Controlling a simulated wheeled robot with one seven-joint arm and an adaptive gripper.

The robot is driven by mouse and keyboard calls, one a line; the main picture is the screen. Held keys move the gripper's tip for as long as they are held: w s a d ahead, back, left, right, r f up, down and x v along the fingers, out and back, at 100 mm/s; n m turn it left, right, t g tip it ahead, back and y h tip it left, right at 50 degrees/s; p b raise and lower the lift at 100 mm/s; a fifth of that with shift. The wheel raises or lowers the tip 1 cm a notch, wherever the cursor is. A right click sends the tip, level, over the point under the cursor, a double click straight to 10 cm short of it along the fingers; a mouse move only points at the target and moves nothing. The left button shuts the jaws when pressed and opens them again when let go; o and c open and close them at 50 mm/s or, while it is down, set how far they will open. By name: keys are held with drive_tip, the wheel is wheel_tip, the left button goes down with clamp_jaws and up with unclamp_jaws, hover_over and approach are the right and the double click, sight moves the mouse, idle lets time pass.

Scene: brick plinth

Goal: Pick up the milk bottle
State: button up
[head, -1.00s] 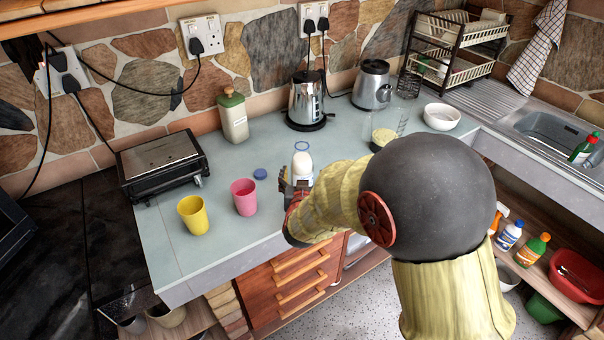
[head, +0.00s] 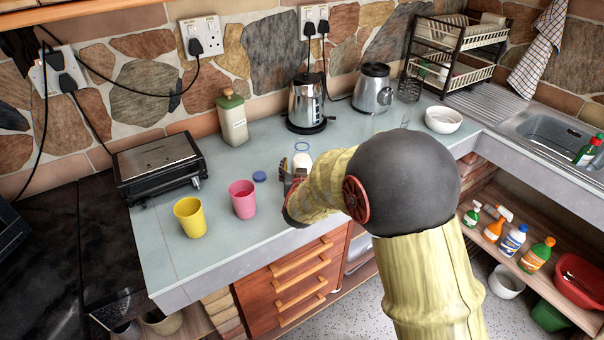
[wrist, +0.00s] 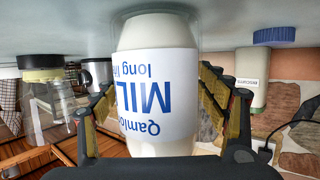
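The milk bottle (head: 302,160) is white with blue lettering and stands upright on the grey-blue counter, partly hidden by my arm in the head view. In the wrist view, which is upside down, the milk bottle (wrist: 158,85) fills the middle, with its base on the counter. My gripper (wrist: 157,95) has one finger on each side of it. The fingers look open around the bottle, with narrow gaps; whether either pad touches it is hard to tell. In the head view, my gripper (head: 292,182) is low beside the bottle, partly hidden by my wrist.
A blue cap (head: 259,176), a pink cup (head: 243,199) and a yellow cup (head: 190,217) stand left of the bottle. Behind are a lidded canister (head: 232,118) and a kettle (head: 306,103). A white bowl (head: 443,119) stands to the right.

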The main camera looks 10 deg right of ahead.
drive_tip(key=shift+c, duration=1.2)
drive_tip(key=c, duration=1.5)
clamp_jaws()
drive_tip(key=shift+r, duration=0.1)
